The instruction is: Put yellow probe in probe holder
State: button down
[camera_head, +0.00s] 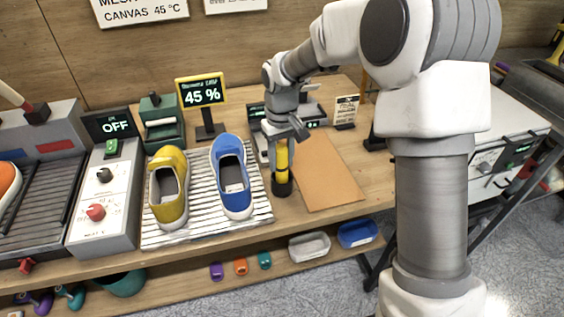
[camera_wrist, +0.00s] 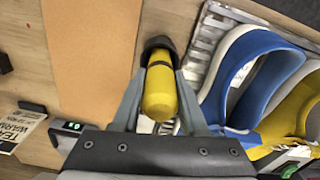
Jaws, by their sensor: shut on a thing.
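The yellow probe (camera_head: 281,158) stands about upright below my gripper (camera_head: 284,142), just right of the blue shoe. In the wrist view the probe (camera_wrist: 160,92) lies between the two grey fingers of my gripper (camera_wrist: 163,78), which are shut on it. The black round probe holder (camera_head: 282,186) stands on the bench at the probe's lower end. It also shows in the wrist view (camera_wrist: 158,45) at the probe's far end. The probe's lower end appears to be at or inside the holder's mouth; I cannot tell how deep.
A blue shoe (camera_head: 234,180) and a yellow shoe (camera_head: 168,190) stand on a ribbed white mat (camera_head: 205,233) to the left. A brown board (camera_head: 325,175) lies flat to the right. A 45 % display (camera_head: 201,93) and a small sign (camera_head: 346,111) stand behind.

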jog(key=shift+c, duration=2.2)
grip_release()
jog(key=shift+s+d+f, duration=0.1)
jog(key=shift+s+d, duration=0.05)
jog(key=shift+s, duration=0.1)
jog(key=shift+w+r, duration=0.1)
jog(key=shift+r, duration=0.5)
notch_tip(320, 180, up, 11)
jog(key=shift+r+p, duration=0.1)
jog(key=shift+p, duration=0.8)
jog(key=s+d+r+m+t, duration=0.2)
jog(key=s+d, duration=0.5)
jog(key=s, duration=0.5)
jog(key=s+d+r+m+t, duration=0.3)
jog(key=s+d, duration=0.4)
jog(key=s, duration=0.6)
jog(key=shift+r+t, duration=0.3)
jog(key=shift+r, duration=0.25)
